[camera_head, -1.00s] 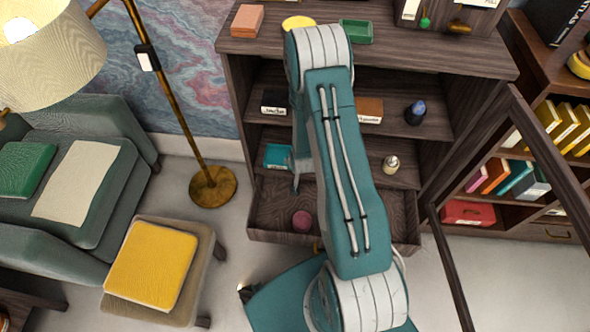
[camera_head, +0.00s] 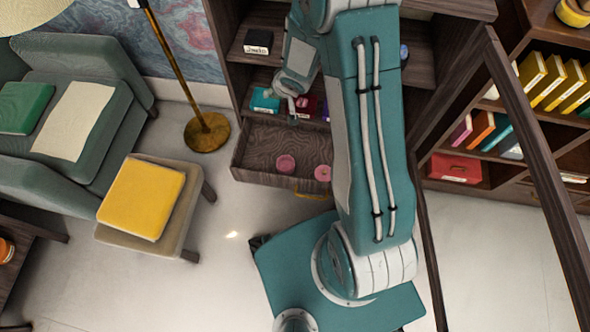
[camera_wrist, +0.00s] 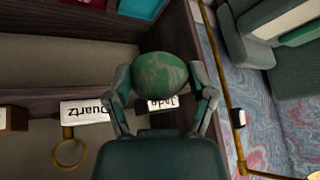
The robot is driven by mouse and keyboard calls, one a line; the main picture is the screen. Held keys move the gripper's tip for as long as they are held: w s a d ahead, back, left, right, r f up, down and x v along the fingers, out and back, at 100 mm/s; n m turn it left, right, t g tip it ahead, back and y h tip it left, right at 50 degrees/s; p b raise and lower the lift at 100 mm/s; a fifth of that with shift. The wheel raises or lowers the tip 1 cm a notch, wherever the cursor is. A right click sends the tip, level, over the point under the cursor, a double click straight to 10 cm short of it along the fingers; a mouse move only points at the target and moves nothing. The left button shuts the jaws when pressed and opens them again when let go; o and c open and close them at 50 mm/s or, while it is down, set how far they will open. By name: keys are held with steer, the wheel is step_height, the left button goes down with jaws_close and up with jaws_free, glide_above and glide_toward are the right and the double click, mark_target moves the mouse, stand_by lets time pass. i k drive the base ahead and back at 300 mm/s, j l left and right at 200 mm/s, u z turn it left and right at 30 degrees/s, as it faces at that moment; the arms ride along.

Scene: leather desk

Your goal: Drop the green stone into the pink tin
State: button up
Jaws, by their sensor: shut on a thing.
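My gripper (camera_wrist: 162,98) is shut on the green stone (camera_wrist: 162,73), a round mottled green lump between the two fingers in the wrist view. In the head view my gripper (camera_head: 293,108) is at the lower shelf, above the back of the open drawer (camera_head: 262,142). The stone cannot be made out there. Two round pink things lie in the drawer, one at left (camera_head: 285,163) and one at right (camera_head: 322,172). They look like the pink tin and perhaps its lid, but I cannot tell which is which. Both are nearer the drawer front than my gripper.
A black labelled box (camera_head: 258,41) is on the shelf above. Labels reading Quartz (camera_wrist: 87,110) and Jade (camera_wrist: 162,103) show in the wrist view. An open door frame (camera_head: 466,130) stands at right.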

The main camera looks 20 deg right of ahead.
mark_target(286, 167)
steer(key=i+j+z, duration=0.1)
steer(key=j+z, duration=0.9)
steer(key=j, duration=0.1)
